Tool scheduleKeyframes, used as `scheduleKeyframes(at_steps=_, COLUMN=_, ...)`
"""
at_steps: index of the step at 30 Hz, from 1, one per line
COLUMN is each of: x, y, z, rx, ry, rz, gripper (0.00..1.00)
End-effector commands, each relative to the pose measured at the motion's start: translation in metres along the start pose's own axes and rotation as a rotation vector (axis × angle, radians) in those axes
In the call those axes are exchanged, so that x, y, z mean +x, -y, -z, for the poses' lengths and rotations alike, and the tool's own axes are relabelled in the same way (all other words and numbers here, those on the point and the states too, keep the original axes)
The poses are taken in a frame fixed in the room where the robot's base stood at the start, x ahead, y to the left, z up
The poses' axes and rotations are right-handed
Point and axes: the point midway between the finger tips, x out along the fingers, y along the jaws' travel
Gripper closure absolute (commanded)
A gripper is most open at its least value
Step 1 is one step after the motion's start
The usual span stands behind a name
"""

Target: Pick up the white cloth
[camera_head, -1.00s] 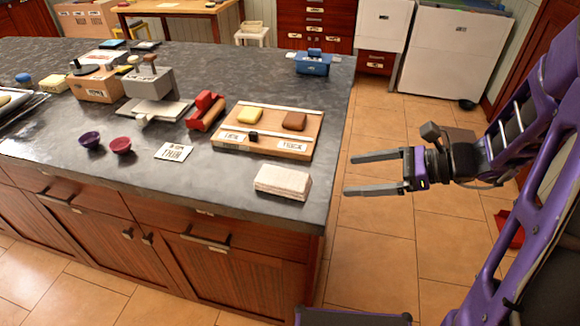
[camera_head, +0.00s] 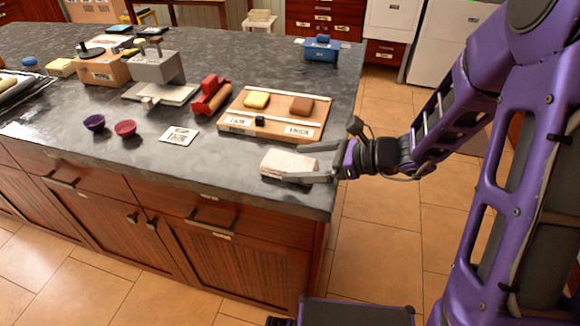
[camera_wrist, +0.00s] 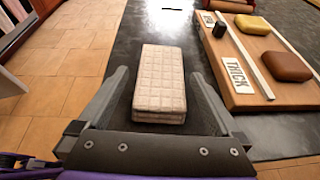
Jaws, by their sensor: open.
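The white cloth (camera_head: 287,164) is a folded, quilted block lying on the dark stone counter near its front right corner. In the wrist view the cloth (camera_wrist: 160,82) lies lengthwise between the two fingers, with a gap on each side. My gripper (camera_head: 308,163) is open, reaching in from the right at counter height, its fingers on either side of the cloth's right part. In the wrist view my gripper (camera_wrist: 160,95) shows both fingers spread. Neither finger visibly presses on the cloth.
A wooden board (camera_head: 274,130) with a yellow and a brown block stands just behind the cloth. A white label card (camera_head: 179,135) and two small bowls (camera_head: 125,128) lie to the left. The counter's right edge (camera_head: 345,120) is close; tiled floor lies beyond it.

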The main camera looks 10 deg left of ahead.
Motion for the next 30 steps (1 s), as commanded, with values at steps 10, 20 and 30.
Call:
scheduleKeyframes(at_steps=10, x=0.032, y=0.002, z=0.001, rx=-0.001, ry=0.000, rz=0.000, gripper=0.00)
scheduleKeyframes(at_steps=20, x=0.032, y=0.002, z=0.001, rx=-0.001, ry=0.000, rz=0.000, gripper=0.32)
scheduleKeyframes(at_steps=30, x=0.031, y=0.002, z=0.000, rx=-0.001, ry=0.001, rz=0.000, gripper=0.60)
